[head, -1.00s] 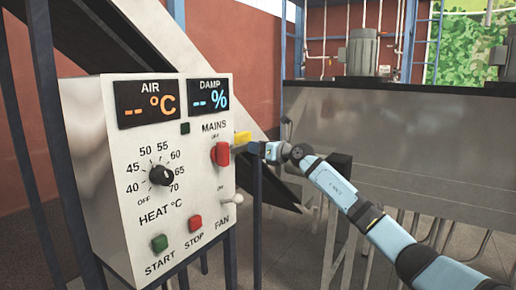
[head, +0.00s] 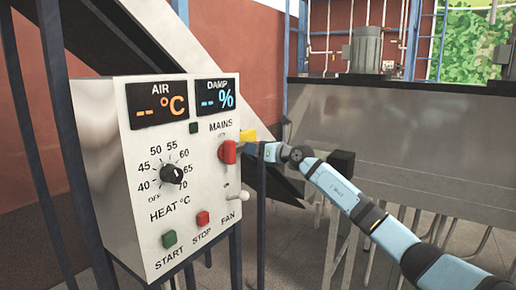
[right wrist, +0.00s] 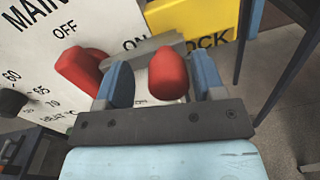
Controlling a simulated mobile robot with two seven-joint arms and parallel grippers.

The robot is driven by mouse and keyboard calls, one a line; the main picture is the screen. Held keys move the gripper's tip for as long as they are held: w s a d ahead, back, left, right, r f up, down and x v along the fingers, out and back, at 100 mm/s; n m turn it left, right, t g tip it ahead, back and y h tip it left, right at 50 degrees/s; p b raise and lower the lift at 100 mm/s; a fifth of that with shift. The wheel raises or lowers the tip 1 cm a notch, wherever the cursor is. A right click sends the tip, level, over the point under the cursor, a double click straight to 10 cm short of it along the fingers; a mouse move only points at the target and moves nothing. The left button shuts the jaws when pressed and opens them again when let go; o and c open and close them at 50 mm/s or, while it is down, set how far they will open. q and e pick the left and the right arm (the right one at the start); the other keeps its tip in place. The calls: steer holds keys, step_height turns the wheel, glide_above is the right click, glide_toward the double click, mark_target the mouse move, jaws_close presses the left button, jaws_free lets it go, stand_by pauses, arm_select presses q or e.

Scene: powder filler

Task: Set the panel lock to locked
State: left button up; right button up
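The control panel (head: 150,215) stands at the left in the head view. A yellow plate (head: 248,135) is at its right edge; in the right wrist view this plate (right wrist: 190,20) shows part of the word "LOCK". A red rounded handle end (right wrist: 168,76) is between the two blue fingers of my right gripper (right wrist: 163,82). The fingers are open, with a gap on the left of the handle; contact on the right is unclear. A grey bar (right wrist: 140,48) lies just beyond. In the head view my right gripper (head: 256,150) is at the panel's right edge. My left gripper is out of view.
The red MAINS switch (head: 229,151) is on the panel front, close to my right gripper. A heat dial (head: 172,173), green START button (head: 169,239), red STOP button (head: 203,218) and FAN toggle (head: 238,198) are on the front. A large grey metal tank (head: 400,130) stands behind.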

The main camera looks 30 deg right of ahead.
steer(key=shift+d, duration=0.1)
steer(key=shift+s+d+f, duration=0.1)
steer(key=shift+s+d, duration=0.15)
steer(key=shift+s, duration=0.2)
steer(key=b+v, duration=0.3)
steer(key=v, duration=0.9)
steer(key=shift+s, duration=0.4)
